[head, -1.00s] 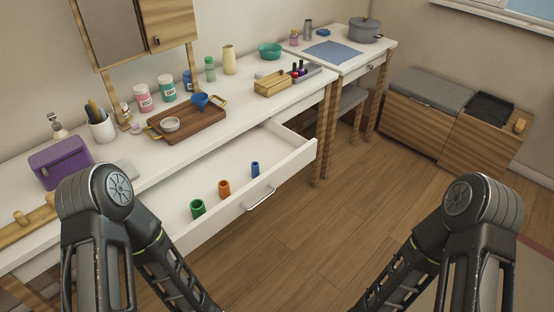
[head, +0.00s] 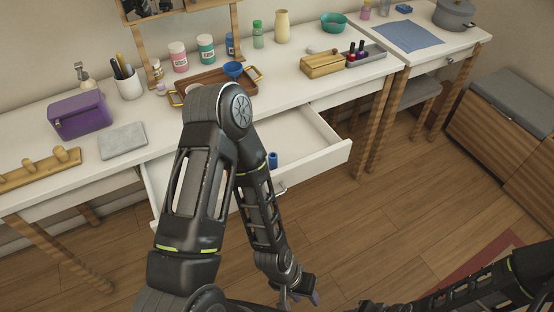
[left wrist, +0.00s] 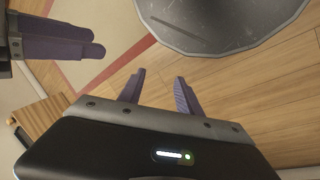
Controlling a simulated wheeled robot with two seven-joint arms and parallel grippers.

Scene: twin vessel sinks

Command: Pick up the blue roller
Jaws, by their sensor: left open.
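The blue roller (head: 273,160) stands upright in the open white drawer (head: 325,155), just to the right of my left arm in the head view. My left arm crosses in front of the drawer and hides most of its left part, including where the green and orange rollers stood. My left gripper (head: 300,298) is low, in front of the drawer and well apart from the roller. In the left wrist view its two purple fingers (left wrist: 160,92) are apart with nothing between them. My right gripper's fingers (left wrist: 62,40) show at the upper left there, overlapping.
The white table (head: 190,115) holds a wooden tray (head: 212,80), a purple case (head: 80,115), a grey slab (head: 123,140) and a wooden box (head: 322,66). The drawer handle (head: 281,190) sticks out in front. The wooden floor (head: 350,235) right of the drawer is clear.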

